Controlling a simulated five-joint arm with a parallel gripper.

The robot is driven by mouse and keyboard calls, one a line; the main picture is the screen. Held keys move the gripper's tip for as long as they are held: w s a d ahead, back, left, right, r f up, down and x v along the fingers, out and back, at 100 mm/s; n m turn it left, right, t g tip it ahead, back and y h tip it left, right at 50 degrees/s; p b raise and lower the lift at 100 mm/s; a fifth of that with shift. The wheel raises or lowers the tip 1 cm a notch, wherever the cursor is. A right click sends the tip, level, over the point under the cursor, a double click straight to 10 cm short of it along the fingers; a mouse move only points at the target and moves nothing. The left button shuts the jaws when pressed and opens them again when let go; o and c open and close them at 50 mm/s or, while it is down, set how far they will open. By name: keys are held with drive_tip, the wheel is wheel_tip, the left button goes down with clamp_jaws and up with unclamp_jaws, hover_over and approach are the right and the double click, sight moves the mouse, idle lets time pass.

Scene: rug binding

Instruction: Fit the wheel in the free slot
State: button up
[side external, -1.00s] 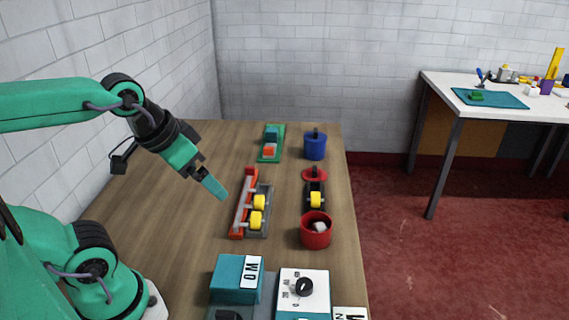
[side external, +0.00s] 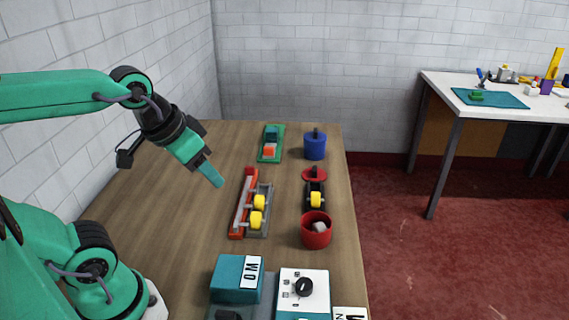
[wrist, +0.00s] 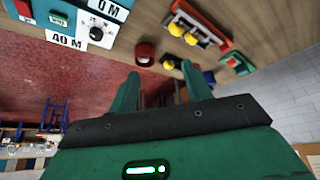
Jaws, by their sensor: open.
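A yellow wheel (side external: 315,199) sits in a small black holder (side external: 316,186) on the right of the wooden table; it also shows in the wrist view (wrist: 168,65). A red and grey rack (side external: 239,217) to its left holds two more yellow wheels, a far one (side external: 259,202) and a near one (side external: 256,220). The rack also shows in the wrist view (wrist: 216,22). Which slot is free is too small to tell. My gripper (side external: 218,181) is in the air left of the rack, pointing down and right. In the wrist view its fingers (wrist: 160,78) stand apart with nothing between them.
A red cup (side external: 316,238) with a pale block inside stands in front of the black holder, and a red lid (side external: 314,175) lies behind it. A blue pot (side external: 315,148) and green tray (side external: 265,157) are farther back. Teal and white boxes (side external: 237,279) fill the front. The table's left is clear.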

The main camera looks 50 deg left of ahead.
drive_tip(key=w+r+n+g, duration=0.1)
drive_tip(key=w+r+n, duration=0.1)
drive_tip(key=w, duration=0.7)
drive_tip(key=n+g, duration=0.4)
drive_tip(key=n, duration=0.2)
hover_over(315, 200)
drive_tip(key=w+a, duration=0.2)
drive_tip(key=f, duration=1.5)
drive_tip(key=shift+s+d+f, duration=0.15)
drive_tip(key=shift+d+f, duration=0.05)
drive_tip(key=shift+f, duration=0.1)
drive_tip(key=shift+f+n, duration=0.3)
drive_tip(key=shift+f, duration=0.05)
drive_tip(key=shift+f, duration=0.1)
drive_tip(key=shift+f, duration=1.2)
drive_tip(key=shift+f, duration=0.1)
drive_tip(key=shift+f, duration=2.5)
